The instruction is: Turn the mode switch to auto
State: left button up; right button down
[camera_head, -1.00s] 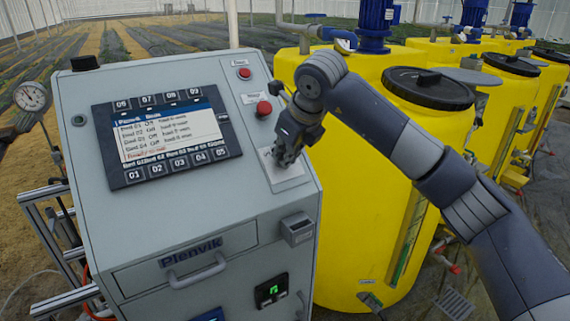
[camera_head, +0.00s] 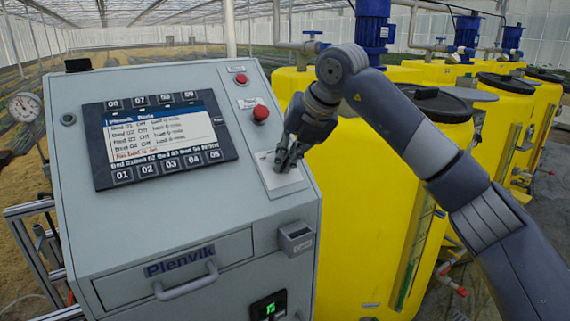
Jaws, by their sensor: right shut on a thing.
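The grey control cabinet (camera_head: 190,215) stands at the left of the head view. Its mode switch sits on a pale plate (camera_head: 285,183) at the right of the sloped panel, mostly hidden by my right gripper. My right gripper (camera_head: 284,165) comes in from the right, points down at this plate and is shut on the switch knob. The knob's position and the plate's markings cannot be read. My left gripper is not in view.
A red mushroom button (camera_head: 261,113) and a smaller red button (camera_head: 241,79) sit above the plate. A screen with keys (camera_head: 160,138) is left of it. Yellow tanks (camera_head: 350,200) with black lids stand close behind on the right. A drawer handle (camera_head: 187,282) juts out below.

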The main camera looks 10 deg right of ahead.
jog(key=shift+f+m+b, duration=0.25)
jog(key=shift+m+b, duration=0.3)
jog(key=shift+m, duration=0.55)
jog(key=shift+s, duration=0.1)
jog(key=c, duration=1.7)
grip_release()
jog(key=shift+r, duration=0.15)
jog(key=shift+y, duration=0.3)
jog(key=v, duration=1.2)
